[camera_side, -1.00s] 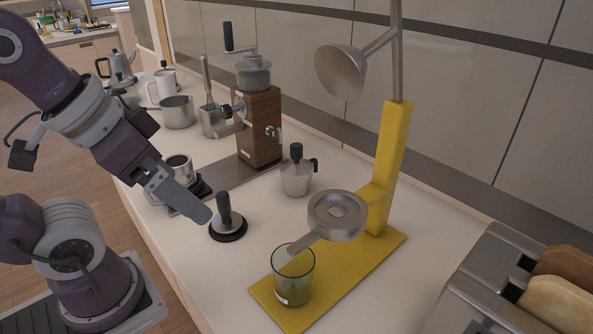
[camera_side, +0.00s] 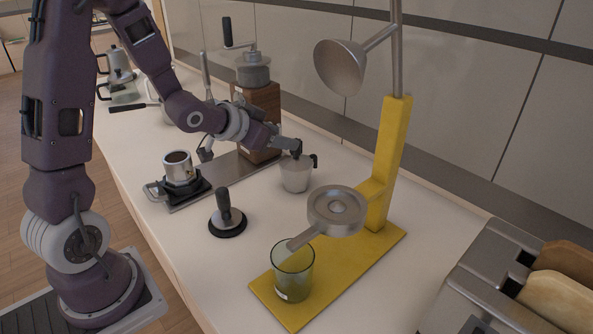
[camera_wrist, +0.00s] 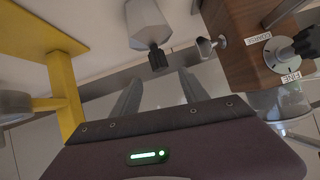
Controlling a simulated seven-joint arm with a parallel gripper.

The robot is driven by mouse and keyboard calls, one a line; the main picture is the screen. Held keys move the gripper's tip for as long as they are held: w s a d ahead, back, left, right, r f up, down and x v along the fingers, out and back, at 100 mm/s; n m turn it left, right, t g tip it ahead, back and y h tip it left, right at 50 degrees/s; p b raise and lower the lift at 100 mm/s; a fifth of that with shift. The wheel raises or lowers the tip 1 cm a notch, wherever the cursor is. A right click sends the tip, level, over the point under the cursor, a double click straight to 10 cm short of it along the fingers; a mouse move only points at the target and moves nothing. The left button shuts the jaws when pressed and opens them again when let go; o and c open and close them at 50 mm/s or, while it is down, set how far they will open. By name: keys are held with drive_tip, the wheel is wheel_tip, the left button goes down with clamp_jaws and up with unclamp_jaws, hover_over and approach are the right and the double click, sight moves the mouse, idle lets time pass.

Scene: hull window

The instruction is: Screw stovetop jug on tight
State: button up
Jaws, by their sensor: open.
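The stovetop jug (camera_side: 296,177), silver and faceted with a black knob and handle, stands upright on the counter, right of the grinder. The metal base (camera_side: 179,167), open at the top with dark contents, sits in a black holder (camera_side: 187,190) to the left. My gripper (camera_side: 292,146) is at the jug's top in the side view, partly covering it. In the wrist view my gripper (camera_wrist: 158,84) is open, with nothing between the fingers. The jug (camera_wrist: 146,22) appears ahead of the fingertips there, its black part (camera_wrist: 157,58) pointing toward the gap. Contact cannot be told.
A wooden grinder (camera_side: 262,105) stands close behind my wrist and also shows in the wrist view (camera_wrist: 240,45). A tamper (camera_side: 227,215) stands in front. A yellow stand (camera_side: 390,170) with a glass (camera_side: 293,275) is to the right, near a toaster (camera_side: 490,285).

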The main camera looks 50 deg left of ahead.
sight(284, 166)
drive_tip(key=shift+t+h, duration=0.6)
drive_tip(key=shift+t, duration=0.3)
drive_tip(key=w+f, duration=0.1)
drive_tip(key=f, duration=0.1)
drive_tip(key=w+a+f, duration=0.1)
drive_tip(key=shift+w+a+f, duration=0.1)
drive_tip(key=shift+f, duration=0.3)
drive_tip(key=x, duration=0.7)
drive_tip(key=shift+d, duration=0.2)
clamp_jaws()
drive_tip(key=shift+r, duration=0.1)
